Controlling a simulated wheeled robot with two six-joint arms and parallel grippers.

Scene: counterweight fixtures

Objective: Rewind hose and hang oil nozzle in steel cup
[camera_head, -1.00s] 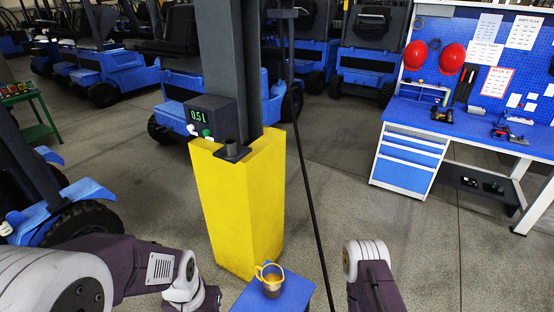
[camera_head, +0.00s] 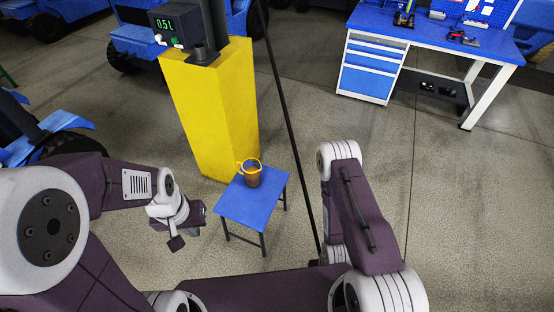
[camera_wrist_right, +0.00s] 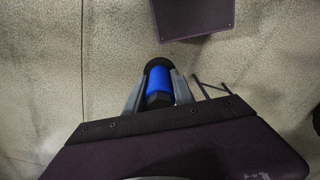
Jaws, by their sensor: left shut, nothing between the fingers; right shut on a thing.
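My right gripper (camera_wrist_right: 156,92) is shut on the oil nozzle (camera_wrist_right: 158,80), a blue grip with dark ends, in the right wrist view. In the head view that gripper and the nozzle are mostly hidden behind my right arm. The black hose (camera_head: 284,100) hangs down in a long, nearly straight line to beside that arm. My left gripper (camera_head: 184,236) is shut and empty, left of the blue stool.
A yellow-rimmed jug (camera_head: 252,176) stands on the blue stool (camera_head: 240,207) before the pillar. A meter (camera_head: 176,25) reads 0.5 L. A blue workbench (camera_head: 400,45) stands at the back right, vehicles at the left. The floor on the right is clear.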

